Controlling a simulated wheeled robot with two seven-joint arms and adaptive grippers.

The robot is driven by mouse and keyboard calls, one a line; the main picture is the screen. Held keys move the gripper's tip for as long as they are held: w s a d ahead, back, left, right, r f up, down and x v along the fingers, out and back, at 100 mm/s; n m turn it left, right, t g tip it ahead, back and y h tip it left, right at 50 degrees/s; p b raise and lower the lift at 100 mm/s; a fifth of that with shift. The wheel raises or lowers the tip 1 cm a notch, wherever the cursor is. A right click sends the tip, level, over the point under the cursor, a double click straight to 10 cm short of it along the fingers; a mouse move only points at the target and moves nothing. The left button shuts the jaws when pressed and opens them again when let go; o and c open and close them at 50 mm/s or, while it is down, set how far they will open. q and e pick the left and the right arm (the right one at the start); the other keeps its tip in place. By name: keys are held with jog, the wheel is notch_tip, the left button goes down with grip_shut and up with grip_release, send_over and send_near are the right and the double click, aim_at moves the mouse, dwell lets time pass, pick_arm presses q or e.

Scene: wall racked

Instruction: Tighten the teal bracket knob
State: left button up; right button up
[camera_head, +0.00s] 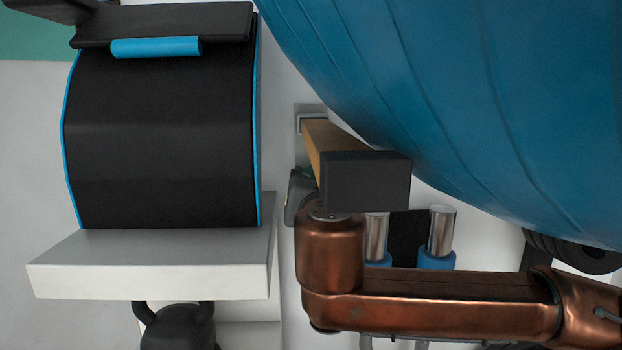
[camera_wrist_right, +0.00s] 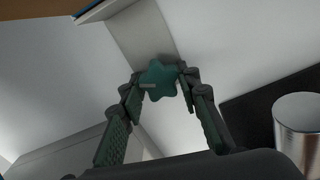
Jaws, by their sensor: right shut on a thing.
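The teal bracket knob (camera_wrist_right: 158,82) is star-shaped and shows in the right wrist view, in front of a grey metal bracket plate (camera_wrist_right: 143,40). My right gripper (camera_wrist_right: 156,86) has its two fingertips against opposite sides of the knob and is shut on it. In the head view my right gripper (camera_head: 298,188) shows only in part, beside the wooden bar (camera_head: 315,140) with its dark end cap (camera_head: 366,182). I cannot make out the knob clearly there; my wrist and the bar cover much of that spot. My left gripper is not in view.
A large blue ball (camera_head: 480,90) fills the upper right, close to the bar. Chrome-handled items (camera_head: 441,230) stand behind my right arm. At left, a black blue-edged bag (camera_head: 165,135) sits on a white shelf (camera_head: 150,266), with a kettlebell (camera_head: 178,328) below.

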jog(key=c, duration=0.5)
jog(key=shift+f+m+b, duration=0.15)
jog(key=shift+m+b, duration=0.65)
jog(key=shift+b, duration=0.15)
jog(key=m+b, duration=0.3)
jog(key=shift+a+m, duration=0.1)
jog(key=shift+m, duration=0.2)
jog(key=m+b, duration=0.2)
jog(key=m, duration=0.1)
jog(key=shift+b, duration=0.35)
jog(key=shift+m+b, duration=1.2)
jog(key=shift+m, duration=1)
jog(key=shift+r, duration=0.2)
